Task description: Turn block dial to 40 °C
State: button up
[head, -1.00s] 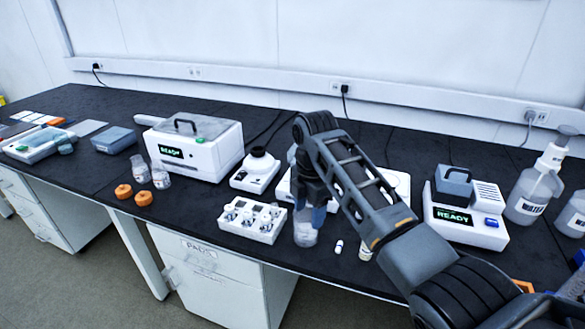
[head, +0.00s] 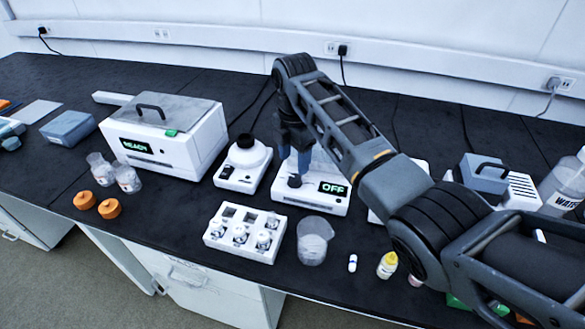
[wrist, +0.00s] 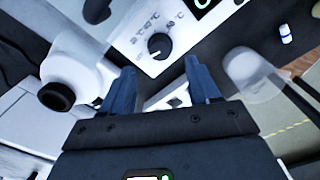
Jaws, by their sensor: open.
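A white block unit (head: 312,203) with a lit display reading OFF stands mid-bench. I cannot tell the height between fingertips and dial.
Left of the unit is a small white device with a round black top (head: 246,158). In front are a vial rack (head: 244,233) and a clear beaker (head: 313,240). A lidded bath (head: 165,135) reading READY stands farther left. Small bottles (head: 387,265) are to the right.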

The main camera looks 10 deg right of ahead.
aim_at(294, 178)
notch_tip(294, 178, down, 6)
jog(key=shift+r, duration=0.1)
dwell(0.4)
jog(key=c, duration=1)
